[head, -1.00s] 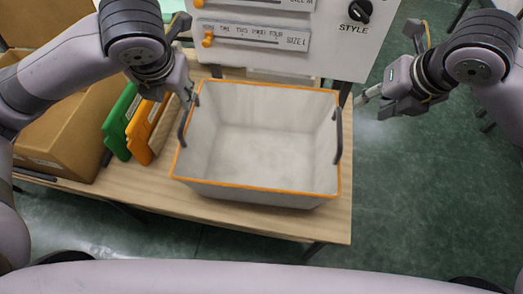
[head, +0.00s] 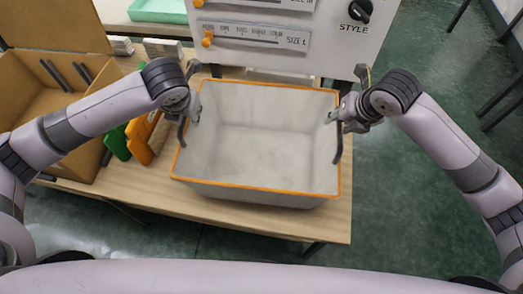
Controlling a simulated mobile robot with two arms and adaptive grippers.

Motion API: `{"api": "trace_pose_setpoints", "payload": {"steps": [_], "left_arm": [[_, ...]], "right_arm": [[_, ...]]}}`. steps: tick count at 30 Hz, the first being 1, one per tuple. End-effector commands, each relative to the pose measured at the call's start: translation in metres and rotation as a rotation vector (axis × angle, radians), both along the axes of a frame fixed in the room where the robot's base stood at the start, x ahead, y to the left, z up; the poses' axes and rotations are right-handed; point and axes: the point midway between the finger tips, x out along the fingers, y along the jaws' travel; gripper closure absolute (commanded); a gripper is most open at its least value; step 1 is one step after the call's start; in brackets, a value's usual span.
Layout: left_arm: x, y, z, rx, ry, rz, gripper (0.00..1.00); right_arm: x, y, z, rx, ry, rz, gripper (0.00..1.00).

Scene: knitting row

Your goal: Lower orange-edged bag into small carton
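The orange-edged bag (head: 257,190) stands open and upright on the wooden table, pale inside and empty, with a dark handle on each side. My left gripper (head: 190,112) is at its left handle, and my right gripper (head: 337,115) is at its right handle, over the rim. The fingers are small and partly hidden, so I cannot tell whether either is closed on a handle. An open brown carton (head: 30,100) stands at the left with dark strips inside, partly behind my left arm. I cannot tell whether it is the small carton.
A green folder-like item (head: 117,143) and an orange one (head: 139,140) stand between carton and bag. A white machine panel (head: 300,50) with sliders and a STYLE knob rises behind the bag. A mint tray (head: 158,10) lies at the back. The floor at right is clear.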

Motion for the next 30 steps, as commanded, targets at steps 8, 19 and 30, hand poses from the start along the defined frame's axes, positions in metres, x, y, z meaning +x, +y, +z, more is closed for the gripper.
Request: {"api": "trace_pose_setpoints", "payload": {"steps": [8,19,30], "left_arm": [[0.0025,0.0007,-0.0054,-0.001,-0.001,-0.001,0.64],[0.0023,0.0008,-0.0052,0.000,-0.001,-0.001,0.80],[0.0023,0.0009,-0.0050,0.000,-0.001,-0.001,1.00]], "right_arm": [[0.0021,0.0012,-0.0058,0.001,0.000,0.000,0.64],[0.0022,0.0009,-0.0053,0.000,0.000,0.000,0.80],[0.0022,0.0009,-0.0052,0.000,0.000,0.000,1.00]]}}
